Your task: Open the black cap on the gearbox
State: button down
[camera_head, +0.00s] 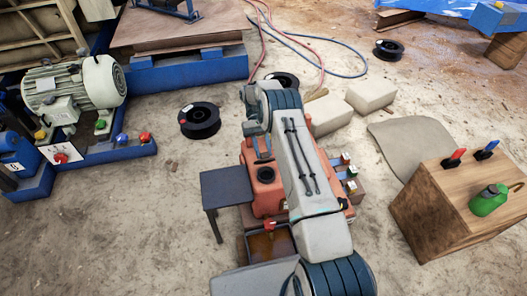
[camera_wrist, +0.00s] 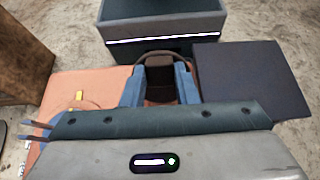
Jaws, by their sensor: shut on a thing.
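The orange gearbox (camera_head: 267,200) stands on the ground below my arm, and its orange top also shows in the wrist view (camera_wrist: 95,90). In the wrist view my gripper (camera_wrist: 160,85) points down at the gearbox, its two blue fingers shut on the sides of a dark block-like piece, seemingly the black cap (camera_wrist: 160,75). A dark curved rim shows behind it. I cannot tell whether the cap is seated or lifted.
A dark flat panel (camera_head: 226,184) stands left of the gearbox. A wooden crate (camera_head: 435,215) with a green can (camera_head: 488,200) is at right. Pale blocks (camera_head: 371,95) and black reels (camera_head: 199,120) lie around. A motor (camera_head: 75,83) is at left. Open ground lies front left.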

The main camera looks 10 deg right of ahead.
dwell(0.3)
jog(key=c, duration=1.1)
grip_release()
jog(key=s+d+r+p, duration=0.2)
jog(key=d+r, duration=0.1)
jog(key=s+d+r+p, duration=0.2)
jog(key=d+r+p, duration=0.1)
jog(key=r, duration=0.1)
jog(key=s+d+r+p, duration=0.2)
jog(key=d+r, duration=0.2)
